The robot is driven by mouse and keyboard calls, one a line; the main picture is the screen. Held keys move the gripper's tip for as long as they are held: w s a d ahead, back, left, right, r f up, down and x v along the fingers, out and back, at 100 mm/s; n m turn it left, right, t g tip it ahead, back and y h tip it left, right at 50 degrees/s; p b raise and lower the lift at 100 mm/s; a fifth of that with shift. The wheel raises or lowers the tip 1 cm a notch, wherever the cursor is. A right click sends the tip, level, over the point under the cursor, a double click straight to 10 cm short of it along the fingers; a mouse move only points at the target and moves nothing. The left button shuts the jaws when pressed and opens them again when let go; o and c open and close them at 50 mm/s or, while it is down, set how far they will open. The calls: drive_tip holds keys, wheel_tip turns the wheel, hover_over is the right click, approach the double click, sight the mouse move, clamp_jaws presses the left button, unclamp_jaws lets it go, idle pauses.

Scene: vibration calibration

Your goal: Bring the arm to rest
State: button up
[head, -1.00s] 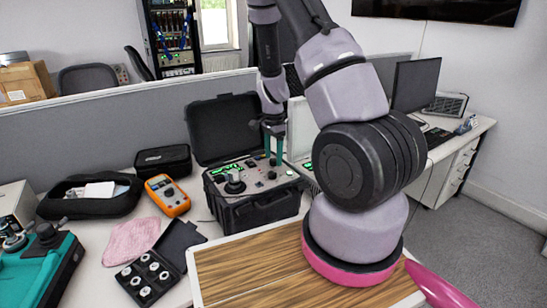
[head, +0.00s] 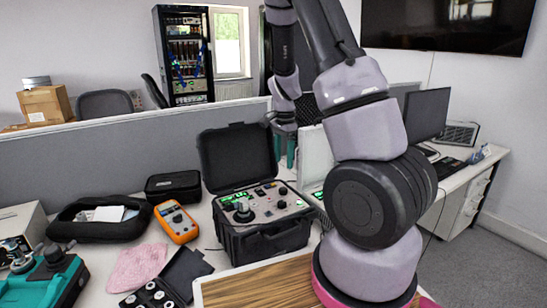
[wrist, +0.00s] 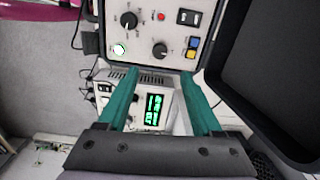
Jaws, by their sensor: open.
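My gripper (head: 284,150) is at the end of my folded arm, with its two teal fingers pointing down. In the wrist view my gripper (wrist: 160,95) has its fingers spread wide apart, with nothing held between them. In the head view it is by the right edge of the open lid of a black case (head: 265,243), above the level of its control panel. The panel (wrist: 178,40) also shows at the top of the wrist view, beyond the fingertips. A device with a green-lit display (wrist: 153,110) shows between the fingers, partly hidden by my gripper.
An orange multimeter (head: 176,222), a pink cloth (head: 137,267), a black pouch (head: 98,230) and a teal device (head: 52,287) lie left of the case. A grey partition (head: 60,160) runs behind the desk. A monitor (head: 427,100) stands at the right. The floor at far right is clear.

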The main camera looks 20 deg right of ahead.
drive_tip(key=s+a+r+n+t+y, duration=0.1)
drive_tip(key=s+a+r+n+t, duration=0.2)
drive_tip(key=r, duration=0.5)
drive_tip(key=s+a+r+n+y, duration=0.1)
drive_tip(key=s+r+n, duration=0.1)
drive_tip(key=s+r, duration=0.5)
drive_tip(key=s+a+r+n+t+y, duration=0.1)
drive_tip(key=s+a+r+n+t, duration=0.15)
drive_tip(key=r, duration=0.65)
drive_tip(key=s+a+r+n+t+h, duration=0.1)
drive_tip(key=s+r+n, duration=0.2)
drive_tip(key=s, duration=0.5)
drive_tip(key=shift+s+r+n+t, duration=0.3)
drive_tip(key=shift+r+n+t, duration=0.05)
drive_tip(key=shift+r, duration=0.3)
